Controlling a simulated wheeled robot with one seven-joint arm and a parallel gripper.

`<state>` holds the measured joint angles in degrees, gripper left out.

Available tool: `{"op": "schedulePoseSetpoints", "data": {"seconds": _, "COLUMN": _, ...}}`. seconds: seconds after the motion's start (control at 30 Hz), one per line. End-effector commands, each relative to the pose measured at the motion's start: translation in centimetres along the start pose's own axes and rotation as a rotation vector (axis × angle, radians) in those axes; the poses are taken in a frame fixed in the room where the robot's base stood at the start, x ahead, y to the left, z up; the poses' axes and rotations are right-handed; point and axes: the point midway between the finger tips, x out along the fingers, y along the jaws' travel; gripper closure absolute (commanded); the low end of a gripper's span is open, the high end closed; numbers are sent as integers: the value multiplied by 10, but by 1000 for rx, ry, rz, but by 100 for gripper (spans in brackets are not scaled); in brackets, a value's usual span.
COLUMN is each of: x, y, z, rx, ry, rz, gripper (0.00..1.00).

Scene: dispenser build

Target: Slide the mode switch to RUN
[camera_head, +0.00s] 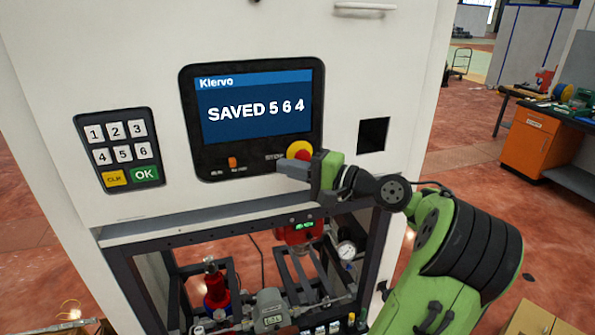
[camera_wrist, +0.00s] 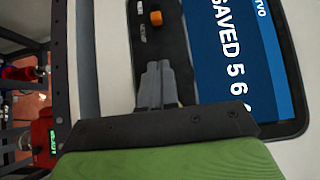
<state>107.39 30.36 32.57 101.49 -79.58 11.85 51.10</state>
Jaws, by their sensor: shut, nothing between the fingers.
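The mode switch is a small orange knob (camera_head: 232,162) on the dark panel under the screen, left of the yellow-and-red button. Two small labels sit below it, too small to read surely; the knob appears nearer the right one. It also shows near the top of the wrist view (camera_wrist: 156,18). My gripper (camera_head: 281,168) is shut and empty, in front of the panel's lower edge, to the right of the knob and apart from it. In the wrist view its closed fingers (camera_wrist: 156,70) point towards the knob, with a gap between.
The screen (camera_head: 258,108) reads "SAVED 5 6 4". A red button on yellow (camera_head: 299,150) sits just above my gripper. A keypad (camera_head: 118,150) is at left and a dark square opening (camera_head: 373,134) at right. An open framed bay with a gauge (camera_head: 346,250) lies below.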

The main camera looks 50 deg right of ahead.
Motion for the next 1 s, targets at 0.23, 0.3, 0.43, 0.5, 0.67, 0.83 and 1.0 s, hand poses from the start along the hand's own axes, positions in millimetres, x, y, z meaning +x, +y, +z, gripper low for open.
{"op": "schedulePoseSetpoints", "data": {"seconds": 0.23, "x": 53, "y": -1, "z": 6, "rx": -1, "ry": -4, "rz": 1, "gripper": 100}}
{"op": "schedulePoseSetpoints", "data": {"seconds": 0.3, "x": 61, "y": 0, "z": 15, "rx": 0, "ry": -1, "rz": 3, "gripper": 100}}
{"op": "schedulePoseSetpoints", "data": {"seconds": 0.43, "x": 72, "y": 0, "z": 25, "rx": -1, "ry": 1, "rz": 2, "gripper": 100}}
{"op": "schedulePoseSetpoints", "data": {"seconds": 0.5, "x": 74, "y": 0, "z": 28, "rx": 0, "ry": 1, "rz": 2, "gripper": 100}}
{"op": "schedulePoseSetpoints", "data": {"seconds": 0.67, "x": 75, "y": 0, "z": 29, "rx": -1, "ry": 2, "rz": 2, "gripper": 100}}
{"op": "schedulePoseSetpoints", "data": {"seconds": 0.83, "x": 75, "y": 0, "z": 29, "rx": -1, "ry": 2, "rz": 3, "gripper": 100}}
{"op": "schedulePoseSetpoints", "data": {"seconds": 1.0, "x": 88, "y": 0, "z": 42, "rx": 0, "ry": -4, "rz": 4, "gripper": 100}}
